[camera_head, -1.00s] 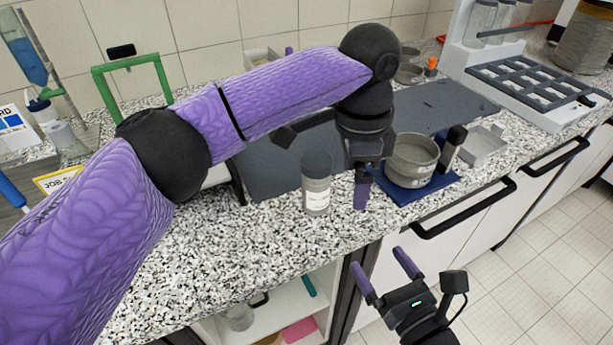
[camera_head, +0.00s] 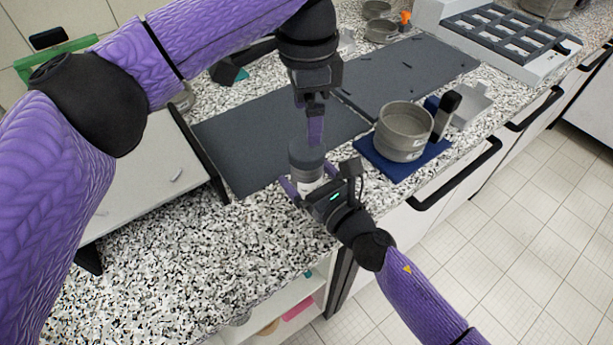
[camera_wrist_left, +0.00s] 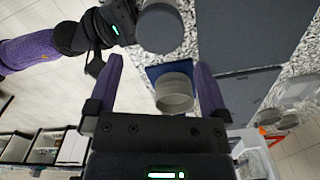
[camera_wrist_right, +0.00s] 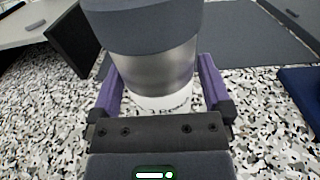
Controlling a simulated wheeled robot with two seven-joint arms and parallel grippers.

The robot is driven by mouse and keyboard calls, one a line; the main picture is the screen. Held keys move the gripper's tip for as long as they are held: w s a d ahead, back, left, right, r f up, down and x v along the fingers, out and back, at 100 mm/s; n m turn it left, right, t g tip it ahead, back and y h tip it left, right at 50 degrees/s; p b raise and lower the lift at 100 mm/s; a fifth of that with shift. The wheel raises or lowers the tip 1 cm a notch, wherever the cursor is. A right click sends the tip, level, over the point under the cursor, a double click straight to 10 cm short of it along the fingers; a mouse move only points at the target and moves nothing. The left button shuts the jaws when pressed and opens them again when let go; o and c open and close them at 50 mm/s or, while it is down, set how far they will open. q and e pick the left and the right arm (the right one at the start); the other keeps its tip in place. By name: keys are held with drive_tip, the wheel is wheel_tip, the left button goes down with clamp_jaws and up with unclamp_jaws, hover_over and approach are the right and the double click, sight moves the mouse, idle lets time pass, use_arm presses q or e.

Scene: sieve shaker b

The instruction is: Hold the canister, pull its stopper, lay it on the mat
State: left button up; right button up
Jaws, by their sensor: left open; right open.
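The canister (camera_head: 308,184), steel with a white label and a wide dark grey stopper (camera_head: 305,155), stands upright on the speckled counter. In the right wrist view, the canister body (camera_wrist_right: 160,75) sits between the fingers of my right gripper (camera_head: 298,190), which is open around it; contact is unclear. My left gripper (camera_head: 314,130) is open and points down just above the stopper in the head view. In the left wrist view, the stopper (camera_wrist_left: 160,28) shows beyond the open fingers. A dark grey mat (camera_head: 245,145) lies behind the canister.
A round metal sieve (camera_head: 403,132) stands on a blue mat (camera_head: 385,168) to the right. A second dark mat (camera_head: 415,75) lies further back. A pale raised panel (camera_head: 150,175) with a dark edge is at left. The front-left counter is clear.

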sight(307, 147)
clamp_jaws()
use_arm(q)
wheel_tip(307, 147, up, 4)
wheel_tip(307, 147, down, 12)
drive_tip(key=shift+r, duration=0.2)
idle(0.6)
drive_tip(key=c, duration=1.2)
drive_tip(key=shift+o, duration=0.2)
drive_tip(key=shift+r, duration=0.15)
drive_tip(key=shift+r, duration=1.05)
